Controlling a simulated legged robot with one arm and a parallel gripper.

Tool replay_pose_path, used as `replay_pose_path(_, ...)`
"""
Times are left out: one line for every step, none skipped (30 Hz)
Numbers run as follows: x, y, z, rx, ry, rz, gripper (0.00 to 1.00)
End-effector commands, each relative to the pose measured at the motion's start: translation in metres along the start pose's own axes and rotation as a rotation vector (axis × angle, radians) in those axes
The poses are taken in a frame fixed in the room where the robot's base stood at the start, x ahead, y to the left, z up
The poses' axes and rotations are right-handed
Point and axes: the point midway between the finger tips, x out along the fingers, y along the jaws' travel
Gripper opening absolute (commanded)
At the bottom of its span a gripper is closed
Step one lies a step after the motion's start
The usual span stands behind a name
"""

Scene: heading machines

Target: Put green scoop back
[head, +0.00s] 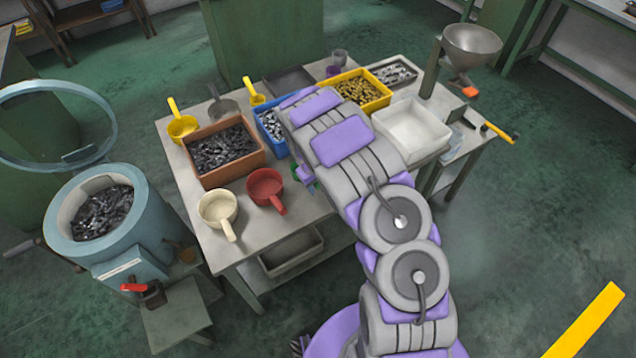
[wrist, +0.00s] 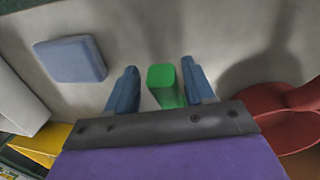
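The green scoop shows in the wrist view as a green handle (wrist: 162,78) between the two blue-grey fingers of my gripper (wrist: 160,88). The fingers stand apart, with a clear gap on the handle's left side; its right side is close to the right finger. The scoop's bowl is hidden. In the head view my arm covers most of the gripper, and only a small green patch (head: 311,184) shows beside the arm, over the table. The red scoop (head: 266,188) lies right of the cream scoop (head: 217,208) on the table; its red also shows in the wrist view (wrist: 285,108).
The table (head: 240,250) holds a brown bin (head: 258,160), a blue bin (head: 263,122), a yellow bin (head: 380,92) and a white tray (head: 422,152). Yellow scoops (head: 182,126) stand behind. A metal funnel (head: 472,42) rises at the right. A blue-grey block (wrist: 70,58) shows in the wrist view.

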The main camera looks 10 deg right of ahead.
Motion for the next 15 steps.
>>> replay_pose_path(0.0, -0.002, -0.001, -0.002, 0.0, 0.001, 0.55)
replay_pose_path(-0.001, -0.002, -0.001, -0.002, 0.0, 0.003, 0.55)
replay_pose_path(-0.001, -0.003, -0.002, -0.001, 0.0, 0.004, 0.55)
replay_pose_path(-0.001, -0.004, -0.002, -0.001, -0.001, 0.004, 0.55)
replay_pose_path(-0.001, -0.004, -0.002, -0.001, -0.001, 0.004, 0.55)
replay_pose_path(-0.001, -0.004, -0.002, -0.001, -0.001, 0.004, 0.55)
replay_pose_path(-0.001, -0.003, -0.002, -0.001, 0.0, 0.003, 0.55)
replay_pose_path(-0.001, -0.002, -0.001, -0.001, 0.0, 0.003, 0.55)
replay_pose_path(-0.002, -0.001, -0.001, -0.001, 0.001, 0.001, 0.55)
replay_pose_path(-0.003, 0.0, -0.001, -0.001, 0.001, 0.001, 0.55)
replay_pose_path(-0.005, 0.0, -0.001, -0.001, 0.001, 0.001, 0.55)
replay_pose_path(-0.007, 0.001, 0.0, -0.001, 0.002, 0.0, 0.55)
replay_pose_path(-0.01, 0.002, 0.0, 0.0, 0.003, -0.001, 0.55)
replay_pose_path(-0.013, 0.003, 0.0, 0.0, 0.004, -0.001, 0.55)
replay_pose_path(-0.018, 0.004, 0.0, 0.0, 0.005, -0.002, 0.55)
